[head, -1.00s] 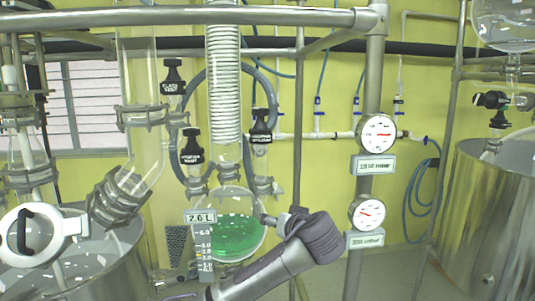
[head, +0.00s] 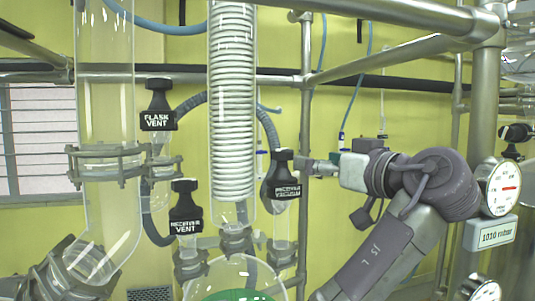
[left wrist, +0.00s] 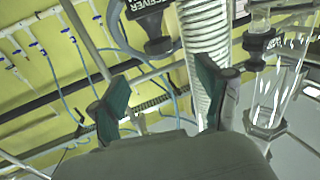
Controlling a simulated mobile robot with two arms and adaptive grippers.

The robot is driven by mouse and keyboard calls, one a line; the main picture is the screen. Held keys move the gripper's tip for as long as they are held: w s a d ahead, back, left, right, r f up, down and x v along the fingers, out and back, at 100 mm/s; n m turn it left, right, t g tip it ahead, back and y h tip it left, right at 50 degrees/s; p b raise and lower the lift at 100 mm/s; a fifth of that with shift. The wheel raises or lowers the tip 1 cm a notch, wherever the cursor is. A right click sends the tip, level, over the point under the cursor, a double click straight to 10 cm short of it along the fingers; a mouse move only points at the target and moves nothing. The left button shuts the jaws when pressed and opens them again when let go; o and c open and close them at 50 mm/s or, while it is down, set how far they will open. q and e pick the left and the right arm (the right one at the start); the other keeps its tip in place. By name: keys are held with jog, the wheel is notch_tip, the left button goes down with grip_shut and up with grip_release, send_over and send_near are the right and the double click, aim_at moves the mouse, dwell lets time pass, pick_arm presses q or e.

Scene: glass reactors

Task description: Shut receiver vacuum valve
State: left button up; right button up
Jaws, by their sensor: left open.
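The receiver vacuum valve (head: 282,178) is a black-handled valve with a white-lettered label on glass tubing, right of the coiled condenser in the head view. Its handle points upward. My left gripper (head: 305,167) is just right of the valve, pointing left at it; in this view I cannot tell whether it touches. In the left wrist view my left gripper (left wrist: 163,85) has its fingers spread with nothing held between them. A black part with a label reading "RECEIVER" (left wrist: 148,8) shows at the top, beyond the fingers. My right gripper is not in view.
The receiver vent valve (head: 186,210) and flask vent valve (head: 157,108) are to the left. The glass condenser (head: 232,100) stands close beside the vacuum valve. A vertical metal post (head: 306,110) is near my gripper. Gauges (head: 500,186) and rails are at the right and top.

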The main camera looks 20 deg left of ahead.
aim_at(289, 154)
pick_arm(q)
jog(key=p+x, duration=0.6)
jog(key=x, duration=0.5)
jog(key=shift+w+a+r+p, duration=0.15)
jog(key=shift+r+p, duration=0.05)
jog(key=shift+p, duration=0.1)
jog(key=shift+w+a, duration=0.25)
jog(key=shift+w, duration=0.1)
jog(key=shift+f, duration=0.1)
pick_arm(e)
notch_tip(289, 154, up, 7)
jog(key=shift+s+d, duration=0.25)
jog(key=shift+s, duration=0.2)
pick_arm(q)
jog(key=shift+a, duration=0.15)
jog(key=shift+c, duration=0.3)
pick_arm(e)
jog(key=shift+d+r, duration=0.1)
pick_arm(q)
jog(key=c, duration=1.1)
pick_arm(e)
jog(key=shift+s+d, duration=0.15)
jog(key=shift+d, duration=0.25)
